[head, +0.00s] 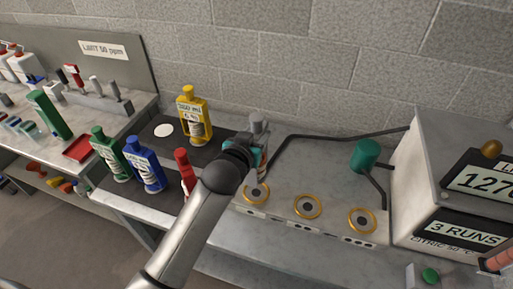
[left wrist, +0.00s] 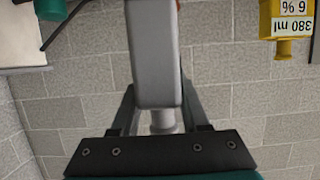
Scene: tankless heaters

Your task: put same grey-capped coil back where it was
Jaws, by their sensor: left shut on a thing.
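My left gripper (head: 256,150) is shut on the grey-capped coil (head: 258,124), held above the back of the bench. In the left wrist view the coil's grey cap (left wrist: 156,55) fills the middle, with the dark fingers on both sides of a narrower pale part below it. The coil's lower part is hidden by my arm in the head view. Three gold-ringed sockets, left (head: 257,193), middle (head: 308,207) and right (head: 362,221), lie in a row on the grey bench unit in front of the gripper. My right gripper is not in view.
A yellow bottle (head: 194,116), green bottle (head: 108,153), blue bottle (head: 145,164) and red-topped item (head: 185,168) stand left of my arm. A teal cylinder (head: 365,154) and dark pipe stand behind the sockets. A display box (head: 430,150) stands at right.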

